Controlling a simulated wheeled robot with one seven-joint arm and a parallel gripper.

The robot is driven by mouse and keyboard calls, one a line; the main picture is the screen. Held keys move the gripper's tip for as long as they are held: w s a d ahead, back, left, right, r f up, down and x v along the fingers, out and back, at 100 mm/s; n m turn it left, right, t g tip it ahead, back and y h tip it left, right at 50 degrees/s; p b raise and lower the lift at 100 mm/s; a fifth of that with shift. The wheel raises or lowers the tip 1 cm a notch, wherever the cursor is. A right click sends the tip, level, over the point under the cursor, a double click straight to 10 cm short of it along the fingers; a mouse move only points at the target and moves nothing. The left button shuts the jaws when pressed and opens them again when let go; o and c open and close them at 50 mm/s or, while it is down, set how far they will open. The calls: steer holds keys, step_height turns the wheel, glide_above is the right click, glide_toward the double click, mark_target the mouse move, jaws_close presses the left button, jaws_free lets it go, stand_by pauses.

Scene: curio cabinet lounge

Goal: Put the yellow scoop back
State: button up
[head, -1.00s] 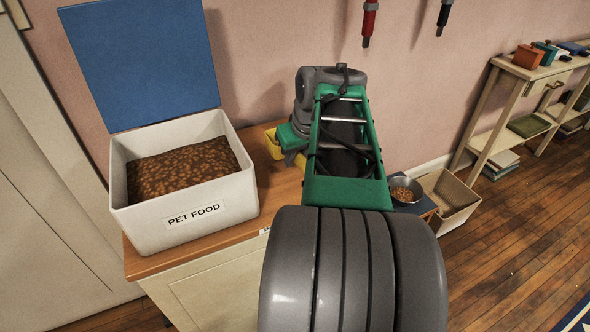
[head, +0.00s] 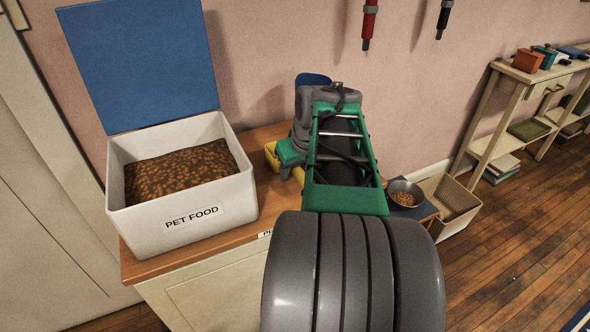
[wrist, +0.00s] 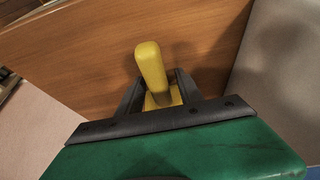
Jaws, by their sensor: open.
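The yellow scoop (head: 271,155) is on the wooden cabinet top (head: 262,206), right of the pet food bin, and largely hidden by my arm in the head view. In the wrist view its yellow handle (wrist: 151,64) points up the picture, and its lower part shows between my fingers. My gripper (wrist: 160,78) is open, with a finger on each side of the scoop. I cannot tell whether either finger touches it. The white bin (head: 160,235), labelled PET FOOD, has its blue lid (head: 140,65) raised and brown kibble (head: 180,172) inside.
A metal bowl of kibble (head: 405,194) and a beige open bin (head: 452,207) are right of my arm. Red (head: 369,22) and black (head: 444,18) tools hang on the wall. A shelf (head: 530,75) stands at far right. A blue thing (head: 312,79) shows behind my arm.

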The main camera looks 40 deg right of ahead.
steer(key=shift+r, duration=0.25)
steer(key=p+v, duration=0.3)
steer(key=v, duration=0.9)
steer(key=shift+p, duration=0.35)
steer(key=shift+f, duration=0.1)
steer(key=shift+s, duration=0.1)
